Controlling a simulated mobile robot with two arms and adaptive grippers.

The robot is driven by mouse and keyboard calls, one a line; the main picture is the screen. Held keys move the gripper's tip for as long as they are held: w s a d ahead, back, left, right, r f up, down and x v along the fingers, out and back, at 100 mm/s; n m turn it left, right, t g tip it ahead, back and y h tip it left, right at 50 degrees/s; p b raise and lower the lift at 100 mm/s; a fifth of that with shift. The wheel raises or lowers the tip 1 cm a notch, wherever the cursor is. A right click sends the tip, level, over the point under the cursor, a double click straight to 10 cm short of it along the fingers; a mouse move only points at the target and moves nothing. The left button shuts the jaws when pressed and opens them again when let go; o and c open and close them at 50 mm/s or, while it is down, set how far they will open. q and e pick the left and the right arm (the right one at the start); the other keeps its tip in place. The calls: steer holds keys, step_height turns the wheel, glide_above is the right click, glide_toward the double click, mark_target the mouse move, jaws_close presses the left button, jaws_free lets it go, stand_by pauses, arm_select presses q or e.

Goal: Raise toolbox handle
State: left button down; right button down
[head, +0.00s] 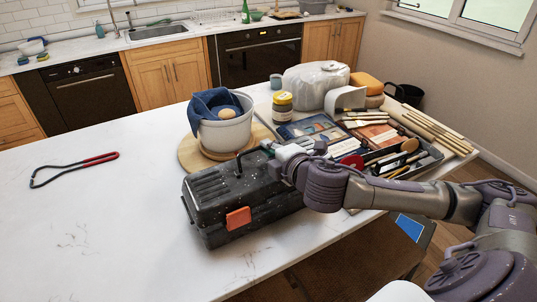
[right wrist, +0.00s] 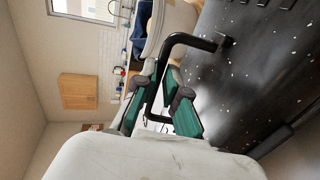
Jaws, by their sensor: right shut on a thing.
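The black speckled toolbox (head: 215,190) with an orange latch (head: 238,217) lies on the white countertop near its front edge. Its black handle (head: 239,165) stands up from the lid, and its near leg shows in the head view. My right gripper (head: 268,151) is shut on the handle at the toolbox's right part. In the right wrist view the handle (right wrist: 187,38) runs between the green-padded fingers of the gripper (right wrist: 160,82), with one end joined to the dark lid (right wrist: 255,75). My arm hides the toolbox's right end. My left gripper is not in view.
A pot (head: 226,131) with a blue cloth stands on a round wooden board (head: 190,155) just behind the toolbox. A tool tray (head: 425,164), a yellow-lidded jar (head: 282,106) and a wrapped block (head: 312,84) crowd the right. A red-handled wire tool (head: 75,168) lies left; the left countertop is mostly clear.

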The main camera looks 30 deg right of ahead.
stand_by(0.3)
steer(key=c, duration=1.2)
jaws_free()
step_height(320, 180, up, 10)
